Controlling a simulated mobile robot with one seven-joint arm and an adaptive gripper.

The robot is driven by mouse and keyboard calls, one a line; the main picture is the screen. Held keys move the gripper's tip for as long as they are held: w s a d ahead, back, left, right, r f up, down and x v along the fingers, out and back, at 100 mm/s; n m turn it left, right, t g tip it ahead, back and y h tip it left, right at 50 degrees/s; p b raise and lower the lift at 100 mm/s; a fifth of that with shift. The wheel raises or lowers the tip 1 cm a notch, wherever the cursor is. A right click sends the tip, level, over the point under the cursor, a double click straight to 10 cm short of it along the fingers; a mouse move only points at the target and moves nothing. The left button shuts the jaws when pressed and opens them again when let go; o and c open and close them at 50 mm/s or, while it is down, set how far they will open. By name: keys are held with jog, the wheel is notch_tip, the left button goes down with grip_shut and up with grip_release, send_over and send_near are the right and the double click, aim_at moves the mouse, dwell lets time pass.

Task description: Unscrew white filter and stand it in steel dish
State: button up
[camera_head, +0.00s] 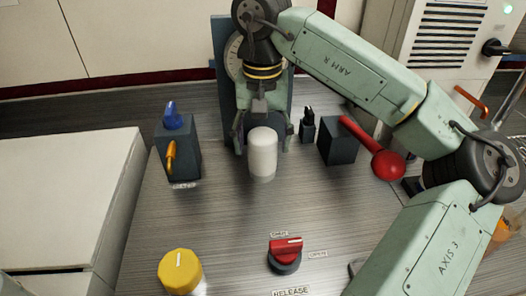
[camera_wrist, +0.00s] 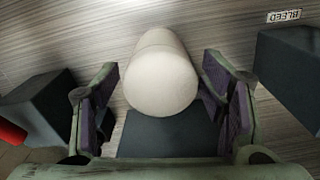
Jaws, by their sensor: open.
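The white filter (camera_head: 262,156) is a pale rounded cylinder standing upright on the grey panel. In the wrist view the filter (camera_wrist: 161,78) lies between the fingers. My gripper (camera_head: 263,134) is open, its fingers on either side of the filter in the head view, reaching down from behind it. In the wrist view my gripper (camera_wrist: 160,108) shows a gap at the left finger. The right finger is closer, and I cannot tell whether it touches. I cannot make out a steel dish in either view. The filter's lower joint is not clearly visible.
A dark block with blue and orange levers (camera_head: 177,150) stands left. A dark block (camera_head: 337,146) and red-ball lever (camera_head: 386,164) stand right. A yellow knob (camera_head: 180,270) and red release switch (camera_head: 285,252) are in front. The panel between is clear.

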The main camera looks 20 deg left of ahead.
jog(key=m+b, duration=0.1)
jog(key=m, duration=0.5)
jog(key=shift+m, duration=0.4)
jog(key=m, duration=0.5)
jog(key=shift+m+b, duration=0.3)
jog(key=shift+m, duration=0.1)
jog(key=shift+c, duration=0.5)
